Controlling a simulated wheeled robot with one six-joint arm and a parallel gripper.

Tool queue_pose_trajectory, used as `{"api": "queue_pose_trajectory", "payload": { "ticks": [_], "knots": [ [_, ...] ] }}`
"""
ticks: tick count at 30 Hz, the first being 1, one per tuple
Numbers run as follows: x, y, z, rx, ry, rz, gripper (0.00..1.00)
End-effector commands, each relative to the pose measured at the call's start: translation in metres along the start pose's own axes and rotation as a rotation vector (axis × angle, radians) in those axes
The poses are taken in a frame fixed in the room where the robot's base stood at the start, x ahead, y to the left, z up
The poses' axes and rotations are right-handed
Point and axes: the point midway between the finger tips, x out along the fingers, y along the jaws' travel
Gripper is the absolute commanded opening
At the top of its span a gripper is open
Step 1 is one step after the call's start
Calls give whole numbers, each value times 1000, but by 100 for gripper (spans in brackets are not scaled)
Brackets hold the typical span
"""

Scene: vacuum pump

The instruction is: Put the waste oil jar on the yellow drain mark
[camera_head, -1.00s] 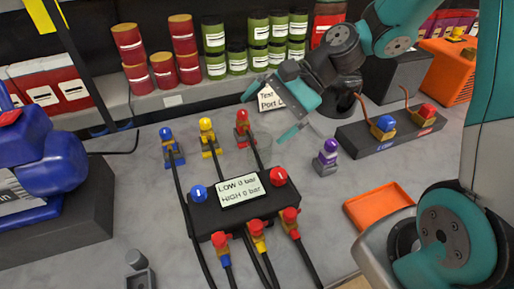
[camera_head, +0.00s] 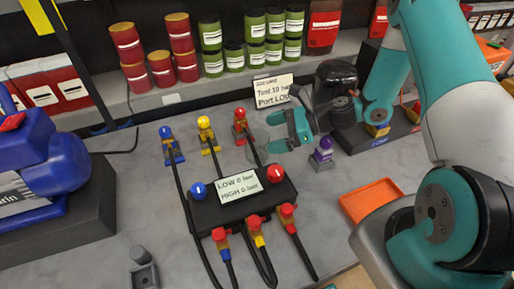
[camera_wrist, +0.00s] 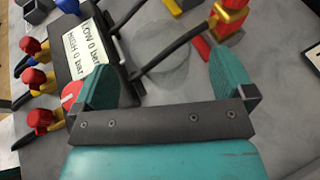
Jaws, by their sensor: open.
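The waste oil jar appears to be the clear, round glass jar (camera_wrist: 162,50) in the wrist view, in front of my gripper and between the lines of its two teal fingers. It shows only faintly behind the manifold in the head view. My gripper (camera_wrist: 164,76) is open, with nothing visibly clamped. In the head view my gripper (camera_head: 277,131) is low over the bench, right of the red-capped fitting. I cannot tell whether its fingers reach around the jar. No yellow drain mark is visible in either view.
The black manifold (camera_head: 240,205) with its display and hoses stands close in front. A red-capped fitting (camera_head: 241,125) is just left, a purple-capped fitting (camera_head: 322,152) just right. An orange tray (camera_head: 370,200) lies at right. A paper card (camera_head: 272,92) stands behind.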

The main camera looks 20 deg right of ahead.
Motion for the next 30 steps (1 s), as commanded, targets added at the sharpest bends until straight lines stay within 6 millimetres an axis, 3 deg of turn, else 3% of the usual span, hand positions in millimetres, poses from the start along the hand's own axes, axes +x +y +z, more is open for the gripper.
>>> {"api": "queue_pose_trajectory", "payload": {
  "ticks": [12, 21, 28, 30],
  "knots": [
    [48, 0, 1, -1, 1, 2, 100],
    [53, 0, 0, -1, 0, -2, 100],
    [53, 0, 0, -1, 1, -2, 47],
    [53, 0, 0, -1, 0, -2, 39]
  ]
}}
